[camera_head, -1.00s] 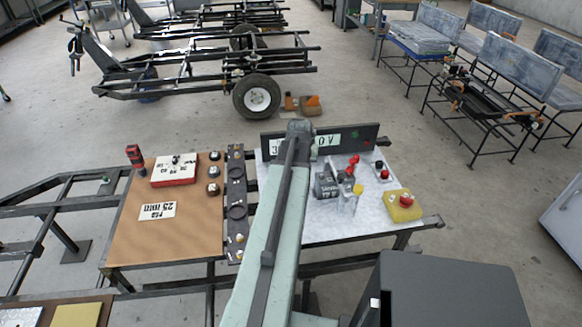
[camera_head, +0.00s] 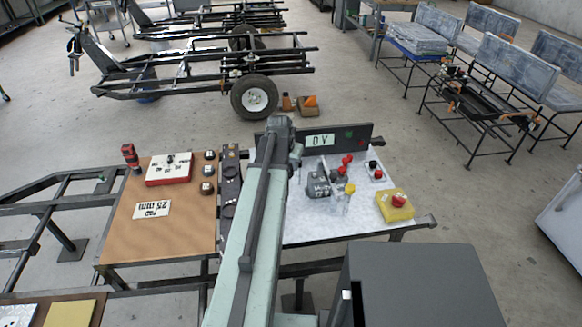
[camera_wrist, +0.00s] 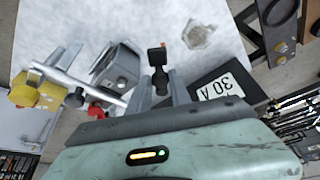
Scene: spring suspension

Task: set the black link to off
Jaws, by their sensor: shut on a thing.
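The black link (camera_wrist: 158,60) shows in the wrist view as a small dark piece with an orange mark near its far end. My gripper (camera_wrist: 159,85) has its two grey fingers on either side of the link's near end and is shut on it. The link stands over the white speckled board (camera_wrist: 140,18). In the head view my own arm hides the gripper and the link; the board (camera_head: 300,228) shows to the right of the arm.
A dark display panel reading 0 V (camera_head: 320,140) stands at the board's back edge; its 30 A label (camera_wrist: 222,87) shows in the wrist view. A grey block (camera_head: 318,184), red and yellow knobs and a yellow stop-button box (camera_head: 394,206) crowd the board's right side.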

